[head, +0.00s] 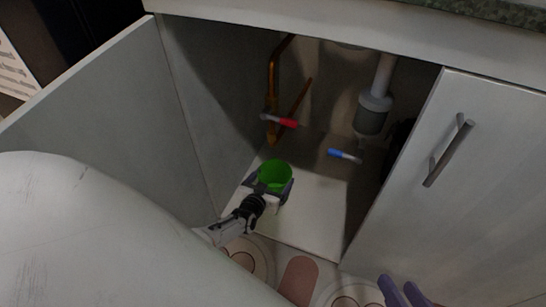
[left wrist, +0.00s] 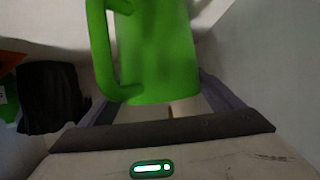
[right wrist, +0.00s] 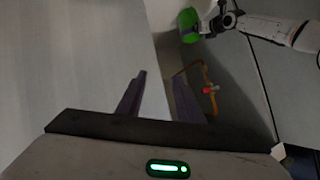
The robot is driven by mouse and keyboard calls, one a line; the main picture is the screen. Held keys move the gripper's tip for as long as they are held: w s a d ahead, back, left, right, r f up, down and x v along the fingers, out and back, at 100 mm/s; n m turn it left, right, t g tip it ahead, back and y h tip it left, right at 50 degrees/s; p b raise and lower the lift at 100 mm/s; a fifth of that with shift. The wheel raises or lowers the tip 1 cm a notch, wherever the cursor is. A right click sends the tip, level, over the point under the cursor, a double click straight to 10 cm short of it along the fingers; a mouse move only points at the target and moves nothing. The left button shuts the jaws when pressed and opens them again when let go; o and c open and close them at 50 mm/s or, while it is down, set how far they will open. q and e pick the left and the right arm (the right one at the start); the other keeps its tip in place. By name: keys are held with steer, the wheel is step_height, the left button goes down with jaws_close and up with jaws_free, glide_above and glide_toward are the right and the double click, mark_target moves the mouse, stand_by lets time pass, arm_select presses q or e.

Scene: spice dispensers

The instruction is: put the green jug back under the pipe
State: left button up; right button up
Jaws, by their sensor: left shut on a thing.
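The green jug (head: 275,174) is inside the open cabinet, towards its left side and in front of the copper pipe (head: 272,85). My left gripper (head: 270,187) is shut on the jug. In the left wrist view the jug (left wrist: 160,55) is between the fingers, with its handle to the left. Whether its base touches the cabinet floor cannot be told. A white drain pipe (head: 384,72) with a grey trap (head: 373,113) hangs at the back right, apart from the jug. My right gripper (head: 403,293) is open and empty outside, by the right door. The jug also shows in the right wrist view (right wrist: 188,24).
A red-handled valve (head: 287,122) and a blue-handled valve (head: 340,155) stick out behind the jug. The left door (head: 115,110) stands open; the right door (head: 465,190) bounds the opening. The cabinet floor (head: 310,215) right of the jug is clear.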

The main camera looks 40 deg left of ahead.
arm_select(q)
steer(key=o, duration=1.9)
steer(key=shift+c, duration=0.2)
steer(key=p+v, duration=0.8)
steer(key=v, duration=0.4)
arm_select(e)
steer(key=s+d+f+g+h, duration=0.1)
steer(key=d+f+h, duration=0.2)
steer(key=d+f, duration=0.1)
steer(key=shift+s+d+g, duration=0.15)
steer(key=shift+d+g, duration=0.1)
steer(key=shift+g, duration=0.05)
